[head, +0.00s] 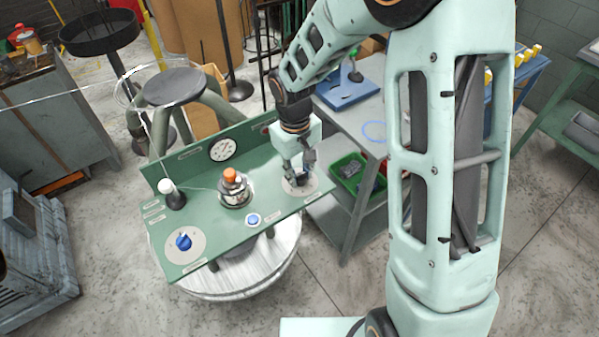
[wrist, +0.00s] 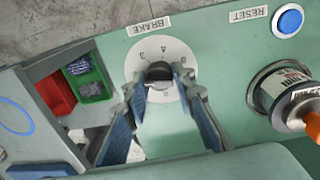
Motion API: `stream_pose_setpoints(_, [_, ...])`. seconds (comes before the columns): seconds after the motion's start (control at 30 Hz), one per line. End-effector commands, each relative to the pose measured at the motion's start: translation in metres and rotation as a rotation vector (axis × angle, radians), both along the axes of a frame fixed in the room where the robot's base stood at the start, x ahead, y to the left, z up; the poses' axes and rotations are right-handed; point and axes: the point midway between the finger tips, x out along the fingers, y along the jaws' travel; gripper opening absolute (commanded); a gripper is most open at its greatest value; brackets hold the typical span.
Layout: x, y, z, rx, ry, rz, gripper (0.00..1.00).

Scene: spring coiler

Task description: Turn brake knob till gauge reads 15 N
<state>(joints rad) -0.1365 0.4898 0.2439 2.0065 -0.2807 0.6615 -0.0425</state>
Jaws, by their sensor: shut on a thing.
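The brake knob (wrist: 158,71) is dark and sits on a white numbered dial (wrist: 165,51) under a BRAKE label in the wrist view. My gripper (wrist: 160,84) has one finger on each side of the knob and is shut on it. In the head view my gripper (head: 301,175) points down at the right end of the green panel (head: 215,203) and hides most of the knob. The round white gauge (head: 222,150) is on the upright back panel. Its reading is too small to tell.
A blue RESET button (wrist: 289,20) and an orange-topped spindle (head: 233,188) stand left of my gripper in the head view. Another blue knob (head: 183,241) is at the panel's left end. A green bin (head: 355,176) is on the cart to the right.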

Motion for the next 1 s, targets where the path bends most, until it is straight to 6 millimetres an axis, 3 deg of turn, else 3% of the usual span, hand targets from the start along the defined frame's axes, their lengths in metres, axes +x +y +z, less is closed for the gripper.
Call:
stream_pose_setpoints(0.17, [0.000, 0.001, 0.001, 0.003, -0.002, 0.001, 0.41])
stream_pose_setpoints(0.57, [0.000, 0.001, 0.008, 0.001, -0.002, -0.002, 0.41])
stream_pose_setpoints(1.0, [-0.002, 0.005, 0.094, 0.002, -0.006, -0.001, 0.41])
